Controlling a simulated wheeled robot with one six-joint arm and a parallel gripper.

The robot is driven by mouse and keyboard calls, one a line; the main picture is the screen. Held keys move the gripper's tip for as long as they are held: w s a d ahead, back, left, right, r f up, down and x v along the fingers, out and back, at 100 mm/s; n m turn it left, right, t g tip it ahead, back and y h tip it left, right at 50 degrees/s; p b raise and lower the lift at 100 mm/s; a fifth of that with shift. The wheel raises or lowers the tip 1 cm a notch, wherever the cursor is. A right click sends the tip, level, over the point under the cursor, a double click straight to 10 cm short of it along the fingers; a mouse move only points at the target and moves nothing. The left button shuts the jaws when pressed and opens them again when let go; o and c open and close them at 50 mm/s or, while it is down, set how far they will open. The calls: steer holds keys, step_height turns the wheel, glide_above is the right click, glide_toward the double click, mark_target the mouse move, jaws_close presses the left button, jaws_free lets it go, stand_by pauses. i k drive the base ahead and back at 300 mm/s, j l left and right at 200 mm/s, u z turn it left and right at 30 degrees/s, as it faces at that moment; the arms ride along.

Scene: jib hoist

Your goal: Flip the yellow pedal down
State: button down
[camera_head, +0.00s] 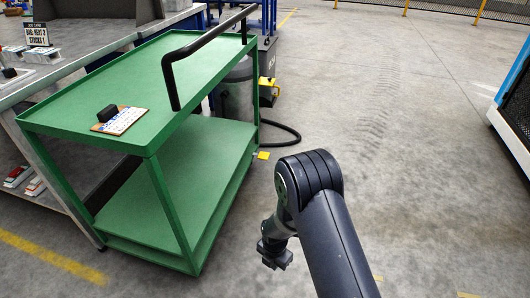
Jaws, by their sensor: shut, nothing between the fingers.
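A small flat yellow piece (263,155) shows low by the floor at the right far foot of the green cart (165,75); it looks like the yellow pedal, but it is too small to tell its tilt. My gripper (274,262) hangs pointing down in the lower middle, to the right of the cart's near end and nearer to me than the yellow piece. It is shut and empty, and apart from the cart. My dark arm comes in from the bottom edge.
A black push handle (200,50) rises from the cart's top, where a clipboard (120,121) lies. A black hose (290,130) curves over the floor beside a yellow-and-black box (267,88). A workbench (75,65) stands left. Open concrete floor (430,130) lies right.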

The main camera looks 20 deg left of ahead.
mark_target(263, 156)
steer(key=i+u, duration=0.15)
steer(key=i, duration=0.4)
steer(key=i+u, duration=0.15)
steer(key=i, duration=0.45)
steer(key=i+l+u, duration=0.15)
steer(key=i, duration=0.4)
steer(key=i+l+u, duration=0.15)
steer(key=i, duration=0.4)
steer(key=i+l+u, duration=0.15)
steer(key=i, duration=0.4)
